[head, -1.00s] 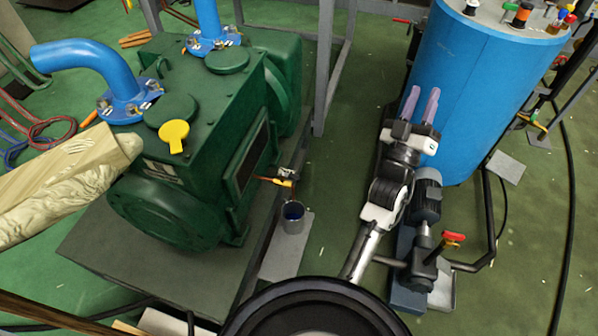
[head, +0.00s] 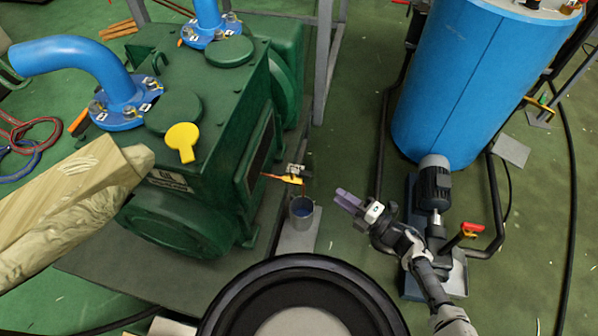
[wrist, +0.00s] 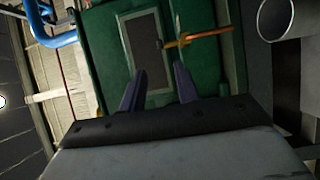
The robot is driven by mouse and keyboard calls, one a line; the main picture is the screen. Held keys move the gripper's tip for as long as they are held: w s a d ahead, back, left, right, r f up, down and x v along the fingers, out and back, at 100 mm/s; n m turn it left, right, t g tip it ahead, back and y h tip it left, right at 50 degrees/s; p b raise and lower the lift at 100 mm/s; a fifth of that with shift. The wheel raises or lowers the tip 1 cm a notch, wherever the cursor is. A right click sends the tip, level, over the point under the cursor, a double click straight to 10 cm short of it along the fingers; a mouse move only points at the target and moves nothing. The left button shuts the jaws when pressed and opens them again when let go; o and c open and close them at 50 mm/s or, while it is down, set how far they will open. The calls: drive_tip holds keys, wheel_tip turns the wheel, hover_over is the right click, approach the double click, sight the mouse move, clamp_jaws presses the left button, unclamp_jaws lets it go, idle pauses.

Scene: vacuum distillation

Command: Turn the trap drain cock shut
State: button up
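A small cock with a yellow-orange lever (head: 284,179) juts from the side of a green machine (head: 215,120), above a grey cup (head: 301,213). No label shows whether it is the trap drain cock. In the wrist view its orange lever (wrist: 205,35) lies nearly crosswise, tilted slightly, beyond my fingertips. My gripper (head: 347,199) is to the right of the cup, pointing left towards the green machine. In the wrist view my gripper (wrist: 158,80) has its two purple fingers apart with nothing between them, and it is clear of the lever.
A blue tank (head: 455,85) stands at the right, with a small motor pump (head: 434,185) and a red-handled valve (head: 468,231) below it. A yellow-handled valve (head: 540,105) is farther right.

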sight(306, 173)
drive_tip(key=p+x, duration=0.1)
drive_tip(key=x, duration=1.2)
drive_tip(key=shift+w+a, duration=0.2)
drive_tip(key=shift+a, duration=0.1)
drive_tip(key=shift+c, duration=0.3)
clamp_jaws()
